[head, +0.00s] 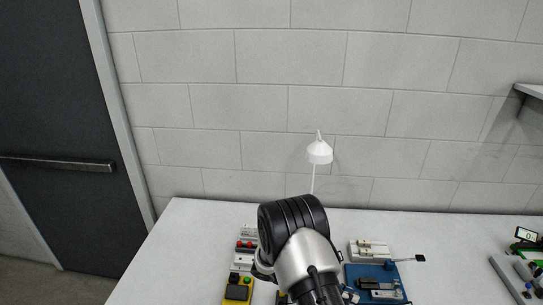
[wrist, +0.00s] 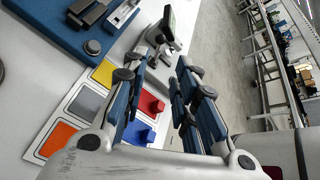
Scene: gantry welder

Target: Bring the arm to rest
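My gripper (wrist: 160,70) shows in the wrist view with its two blue-padded fingers apart and nothing between them. It hangs over the edge of the white table, with the floor beyond on the right. In the head view my arm rises at the lower middle over the table (head: 190,222), and it hides part of what lies there. My gripper's fingers cannot be made out in that view.
Colored squares with a red block (wrist: 151,104) and a blue block (wrist: 143,134) lie beside the fingers. A blue board (head: 374,285) lies right of my arm, a yellow button box (head: 238,289) left. A white lamp (head: 319,152) stands behind.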

